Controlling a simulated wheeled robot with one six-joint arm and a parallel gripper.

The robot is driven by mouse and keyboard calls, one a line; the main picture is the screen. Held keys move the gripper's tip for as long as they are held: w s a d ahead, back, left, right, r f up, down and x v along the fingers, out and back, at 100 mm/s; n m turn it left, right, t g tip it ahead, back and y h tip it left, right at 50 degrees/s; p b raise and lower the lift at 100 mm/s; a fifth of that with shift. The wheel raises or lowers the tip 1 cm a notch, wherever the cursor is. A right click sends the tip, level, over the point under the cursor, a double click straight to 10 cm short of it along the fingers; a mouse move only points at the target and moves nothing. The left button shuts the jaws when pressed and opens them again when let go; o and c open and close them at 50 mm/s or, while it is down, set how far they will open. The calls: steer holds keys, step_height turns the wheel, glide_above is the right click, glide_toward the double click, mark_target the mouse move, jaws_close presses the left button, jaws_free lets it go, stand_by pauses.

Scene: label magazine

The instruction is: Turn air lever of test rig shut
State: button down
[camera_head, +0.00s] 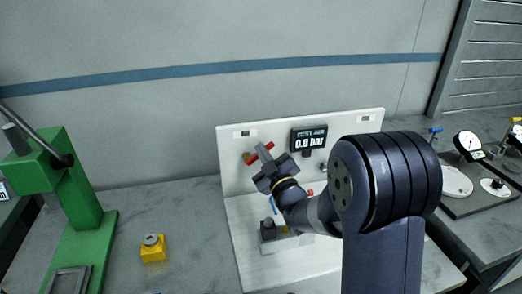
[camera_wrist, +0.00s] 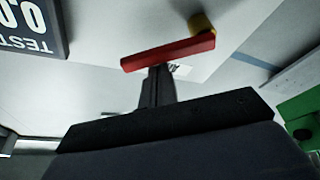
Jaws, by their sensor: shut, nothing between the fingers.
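The red air lever (camera_head: 268,146) is on the white panel of the test rig (camera_head: 236,185), partly hidden by my gripper. In the wrist view the red lever (camera_wrist: 170,53) runs slanted across the upper middle, with its brass hub (camera_wrist: 202,25) at its right end. My gripper (camera_head: 263,153) is shut and empty, its fingers against or just in front of the lever. In the wrist view my fingertips (camera_wrist: 158,70) end at the lever's near edge; I cannot tell whether they touch. The rig's display (camera_head: 308,139) reads 0.0 bar.
A green press (camera_head: 70,195) stands at the left, with a yellow block with a knob (camera_head: 153,248) on the bench. A dark block (camera_head: 268,231) sits on the rig base below my gripper. Gauges (camera_head: 468,142) stand at the right. The bench between press and rig is mostly clear.

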steer(key=shift+d+f+m+t+b, duration=0.25)
steer(key=shift+m+b, duration=0.55)
steer(key=shift+b, duration=0.7)
steer(key=m+b, duration=0.1)
steer(key=b, duration=0.2)
steer(key=d+f+m+t+h+b, duration=0.1)
steer(key=m+b, duration=0.1)
steer(key=b, duration=0.1)
steer(key=f+m+h+b, duration=0.1)
steer(key=b, duration=0.3)
steer(key=shift+w+d+f+m, duration=0.15)
steer(key=shift+w+f+m, duration=0.05)
steer(key=shift+w+m, duration=0.1)
steer(key=shift+d+f+b, duration=0.1)
steer(key=shift+f+b, duration=0.05)
steer(key=shift+b, duration=0.75)
step_height(320, 180, up, 10)
steer(key=p, duration=0.1)
